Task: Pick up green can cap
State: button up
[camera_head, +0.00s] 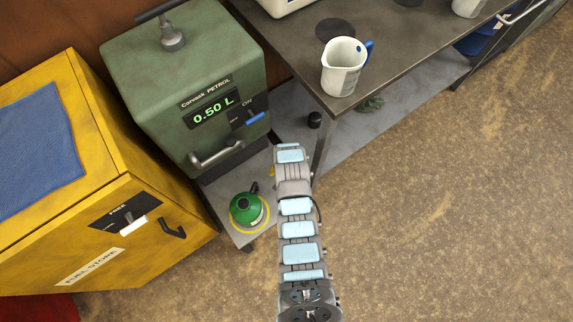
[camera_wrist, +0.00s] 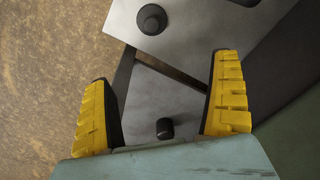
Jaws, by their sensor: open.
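A small green can (camera_head: 248,209) stands on a low grey stand (camera_head: 234,231) in the head view, inside a yellow ring. I cannot tell whether a cap sits on it. A small black cylinder (camera_head: 314,119), cap-like, stands on the shelf under the bench. In the wrist view one black cylinder (camera_wrist: 165,128) lies between my fingers' bases in the picture, on a grey surface. Another black round piece (camera_wrist: 152,19) sits on a lighter plate beyond the fingertips. I cannot tell which is the green can's cap. My gripper (camera_wrist: 163,68) is open and empty.
A green petrol dispenser (camera_head: 190,80) reading 0.50 L stands behind the can. A yellow fuel store cabinet (camera_head: 130,220) with a blue cloth (camera_head: 38,150) is at left. A white measuring jug (camera_head: 342,68) stands on the bench (camera_head: 400,45). The floor at right is clear.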

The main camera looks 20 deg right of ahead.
jog(key=shift+g, duration=0.3)
jog(key=f+b, duration=0.1)
jog(key=f, duration=0.2)
jog(key=f+b, duration=0.1)
jog(key=f, duration=0.3)
jog(key=s+f+b, duration=0.1)
jog(key=f+b, duration=0.1)
jog(key=f, duration=0.2)
jog(key=shift+f+b, duration=0.35)
jog(key=shift+f, duration=0.65)
jog(key=shift+f, duration=0.1)
notch_tip(320, 180, down, 4)
jog(key=b, duration=0.3)
jog(key=shift+s+d, duration=0.1)
jog(key=shift+f+b, duration=0.35)
jog(key=shift+f, duration=0.1)
